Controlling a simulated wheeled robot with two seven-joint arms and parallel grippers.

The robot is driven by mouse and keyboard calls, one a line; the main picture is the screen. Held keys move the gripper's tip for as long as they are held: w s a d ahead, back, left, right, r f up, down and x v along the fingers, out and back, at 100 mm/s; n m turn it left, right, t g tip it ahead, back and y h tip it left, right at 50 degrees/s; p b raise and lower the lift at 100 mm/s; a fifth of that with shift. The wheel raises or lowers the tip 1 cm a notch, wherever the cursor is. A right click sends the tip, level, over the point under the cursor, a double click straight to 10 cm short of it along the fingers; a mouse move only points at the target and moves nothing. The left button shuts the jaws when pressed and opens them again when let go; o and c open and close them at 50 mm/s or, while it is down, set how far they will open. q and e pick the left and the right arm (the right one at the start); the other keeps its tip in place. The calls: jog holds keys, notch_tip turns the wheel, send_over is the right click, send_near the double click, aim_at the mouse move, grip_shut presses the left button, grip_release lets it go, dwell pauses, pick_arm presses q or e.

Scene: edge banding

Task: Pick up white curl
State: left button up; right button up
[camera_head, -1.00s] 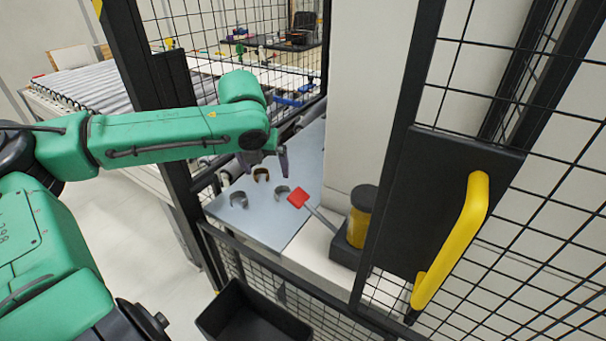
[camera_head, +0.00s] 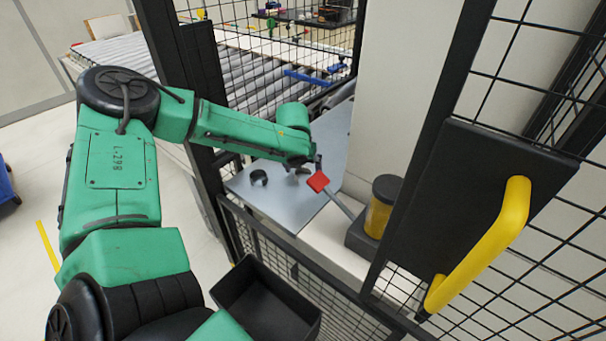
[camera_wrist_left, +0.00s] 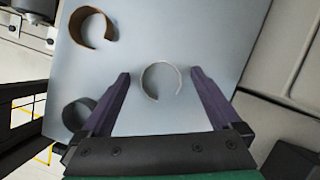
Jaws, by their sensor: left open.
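The white curl (camera_wrist_left: 145,82) is a thin open ring on the grey metal plate (camera_wrist_left: 215,30) in the left wrist view. My left gripper (camera_wrist_left: 160,76) is open, with one finger on each side of the curl and a gap to each. A brown curl (camera_wrist_left: 92,14) lies at the upper left and a dark grey curl (camera_wrist_left: 76,112) at the lower left. In the head view my left gripper (camera_head: 308,167) is low over the plate (camera_head: 290,205), and the dark curl (camera_head: 259,177) shows left of it. The arm and gripper hide the white and brown curls there.
Black mesh fencing (camera_head: 285,262) runs along the front. A black open bin (camera_head: 262,300) sits below. A door with a yellow handle (camera_head: 490,240) is at right.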

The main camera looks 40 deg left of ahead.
pick_arm(q)
jog(key=shift+w+f, duration=0.15)
jog(key=c, duration=1.4)
